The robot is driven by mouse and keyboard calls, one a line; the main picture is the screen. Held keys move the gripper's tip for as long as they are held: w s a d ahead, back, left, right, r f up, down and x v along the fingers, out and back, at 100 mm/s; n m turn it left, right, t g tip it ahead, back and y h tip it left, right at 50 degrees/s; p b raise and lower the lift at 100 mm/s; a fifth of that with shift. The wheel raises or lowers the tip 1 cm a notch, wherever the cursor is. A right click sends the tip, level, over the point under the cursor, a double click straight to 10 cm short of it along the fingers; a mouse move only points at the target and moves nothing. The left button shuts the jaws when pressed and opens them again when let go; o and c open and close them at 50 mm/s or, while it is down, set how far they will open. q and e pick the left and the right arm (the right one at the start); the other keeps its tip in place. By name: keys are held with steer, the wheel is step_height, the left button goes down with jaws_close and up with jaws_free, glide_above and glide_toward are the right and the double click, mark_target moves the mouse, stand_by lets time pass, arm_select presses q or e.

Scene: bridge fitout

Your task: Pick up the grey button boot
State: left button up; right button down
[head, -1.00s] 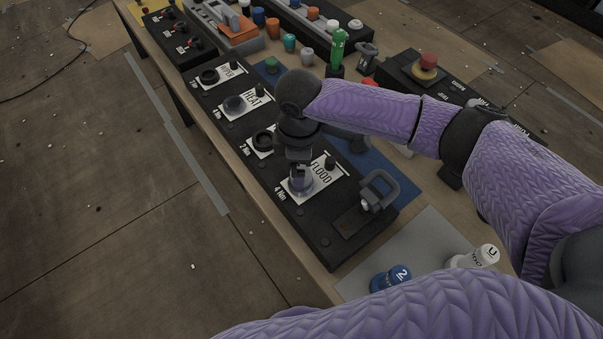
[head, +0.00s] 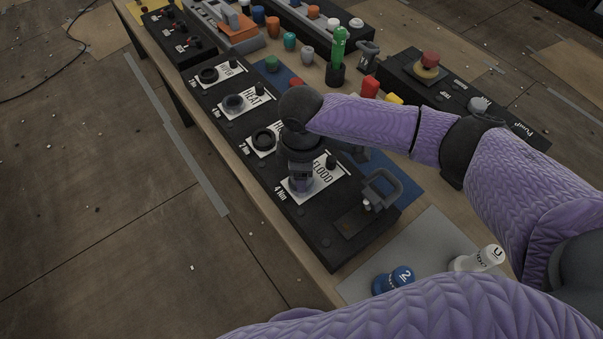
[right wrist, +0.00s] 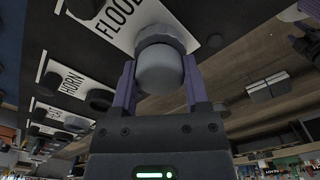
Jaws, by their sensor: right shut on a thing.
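The grey button boot (right wrist: 160,68) is a smooth rounded piece with a wider ribbed collar behind it. It sits at the FLOOD plate (head: 327,172) of the black panel (head: 342,238). My right gripper (head: 300,184) points down over this spot. In the right wrist view its two purple fingers stand on either side of the boot, shut on it. In the head view the gripper mostly hides the boot. I cannot tell whether the boot is clear of the panel. My left gripper is out of view.
A metal handle (head: 382,188) stands on the panel's near end. Several coloured caps, a green bottle (head: 339,45) and a black box with a red button (head: 430,59) are farther back. A blue piece (head: 394,279) and a white piece (head: 478,258) are on the grey mat (head: 436,235).

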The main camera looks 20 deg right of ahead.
step_height(320, 180, up, 10)
steer(key=p, duration=0.3)
steer(key=shift+f+p, duration=0.1)
steer(key=shift+p, duration=0.2)
step_height(320, 180, up, 4)
steer(key=p, duration=0.5)
